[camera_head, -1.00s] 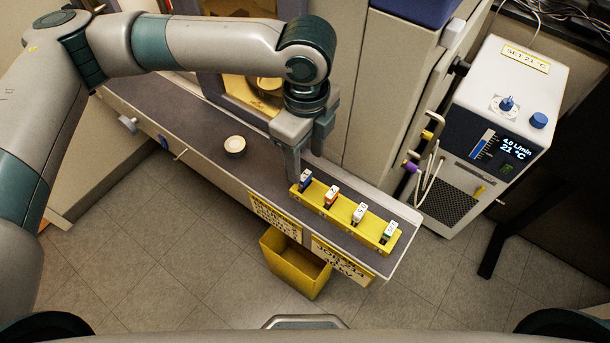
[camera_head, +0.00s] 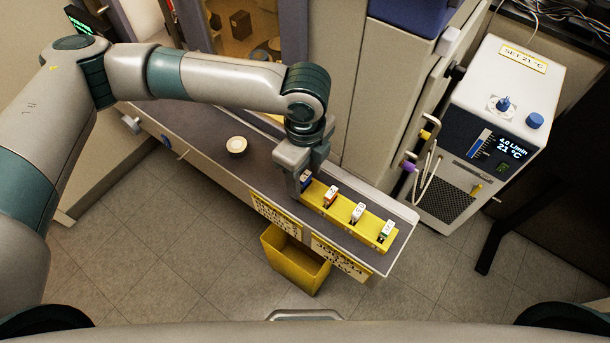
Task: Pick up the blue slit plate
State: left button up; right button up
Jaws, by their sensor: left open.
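The yellow rack (camera_head: 345,223) stands on the grey shelf and holds several slit plates in a row. The blue slit plate (camera_head: 305,181) is in the leftmost slot, mostly hidden by my left gripper. Orange (camera_head: 330,196), white (camera_head: 357,212) and green-marked (camera_head: 387,230) plates stand to its right. My left gripper (camera_head: 299,187) is open, pointing down at the rack's left end, with its fingers at the blue plate. I cannot tell whether they touch it. My right gripper is not in view.
A small round pale-topped disc (camera_head: 236,146) sits on the grey shelf (camera_head: 200,130), left of the rack. A yellow bin (camera_head: 294,262) hangs below the front edge. A white chiller unit (camera_head: 490,130) stands at the right. A tall beige cabinet wall rises behind the rack.

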aim_at(305, 175)
pick_arm(q)
jog(key=shift+f, duration=0.25)
jog(key=c, duration=1.1)
jog(key=shift+r, duration=0.15)
notch_tip(305, 175, up, 9)
jog(key=shift+f+b, duration=0.15)
jog(key=shift+b, duration=1.1)
jog(key=shift+r, duration=0.55)
